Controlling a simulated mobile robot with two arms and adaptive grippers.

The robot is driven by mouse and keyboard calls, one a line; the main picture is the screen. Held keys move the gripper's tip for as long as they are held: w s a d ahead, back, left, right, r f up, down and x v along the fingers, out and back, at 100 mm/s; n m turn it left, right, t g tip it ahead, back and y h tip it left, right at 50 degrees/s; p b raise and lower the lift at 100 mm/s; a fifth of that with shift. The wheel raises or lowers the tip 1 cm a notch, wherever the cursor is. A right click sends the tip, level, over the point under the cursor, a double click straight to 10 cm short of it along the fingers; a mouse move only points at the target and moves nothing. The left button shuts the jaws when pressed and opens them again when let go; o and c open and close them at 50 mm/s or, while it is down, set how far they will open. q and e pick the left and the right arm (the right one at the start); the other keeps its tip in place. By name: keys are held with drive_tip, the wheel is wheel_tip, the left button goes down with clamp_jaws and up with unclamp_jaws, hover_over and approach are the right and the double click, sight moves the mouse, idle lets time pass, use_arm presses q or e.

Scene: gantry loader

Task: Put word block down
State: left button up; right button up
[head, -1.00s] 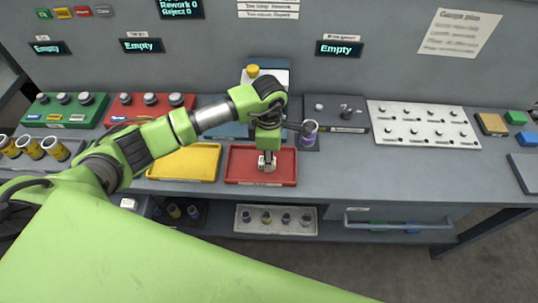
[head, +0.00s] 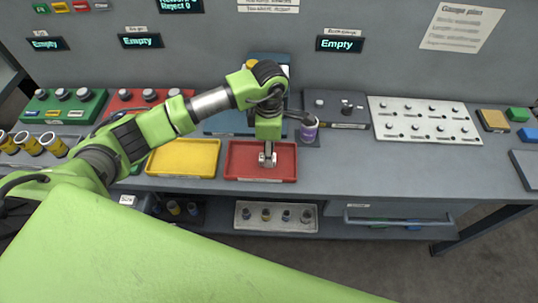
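My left gripper (head: 267,159) points down over the red tray (head: 240,172), close to its floor and a little right of its middle. The grey fingers are small in the head view, and I cannot tell whether they are open or shut. I can make out no word block in or under them; anything between the fingers is too small to tell. The rest of the red tray's floor looks bare. My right gripper is not in view.
A yellow tray (head: 182,157) lies left of the red one, and a purple-banded cup (head: 309,130) stands right behind it. A white pegged plate (head: 423,122) lies at right. The bench front right of the red tray is clear.

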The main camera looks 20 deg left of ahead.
use_arm(q)
wheel_tip(320, 180, up, 10)
drive_tip(key=b, duration=0.3)
drive_tip(key=shift+f, duration=0.15)
